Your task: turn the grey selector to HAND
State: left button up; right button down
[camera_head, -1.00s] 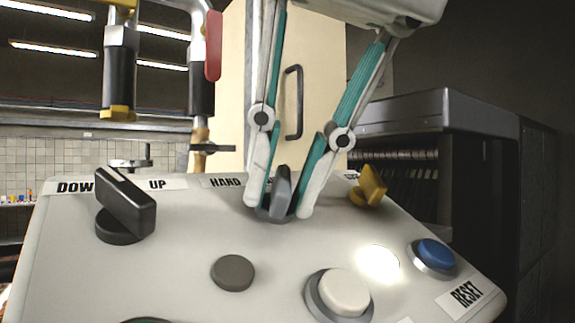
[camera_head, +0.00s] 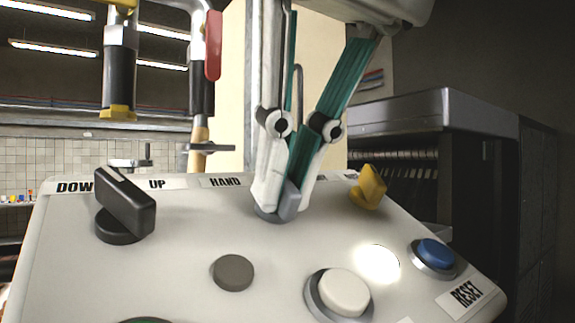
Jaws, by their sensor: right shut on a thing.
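The grey selector (camera_head: 290,202) sits on the sloping light panel (camera_head: 190,285), mostly hidden by my fingers. Its grey end shows low between the fingertips, and part of its round base shows beneath. My right gripper (camera_head: 284,190) comes down from the top and is shut on the selector, one finger on each side. The HAND label (camera_head: 224,182) is on the panel's top edge, just left of the gripper. The label behind the fingers is hidden. I cannot tell exactly which way the selector points. My left gripper is not in view.
A black selector (camera_head: 127,202) stands left, by the DOWN and UP labels. A yellow selector (camera_head: 369,186) is close right of my fingers. Grey (camera_head: 233,272), white (camera_head: 344,292) and blue (camera_head: 435,253) buttons and a glowing lamp (camera_head: 379,263) lie in front.

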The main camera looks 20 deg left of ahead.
jog(key=n, duration=0.7)
dwell(0.6)
jog(key=c, duration=2.2)
grip_release()
jog(key=v, duration=1.2)
jog(key=shift+s+a, duration=0.1)
jog(key=shift+s, duration=0.1)
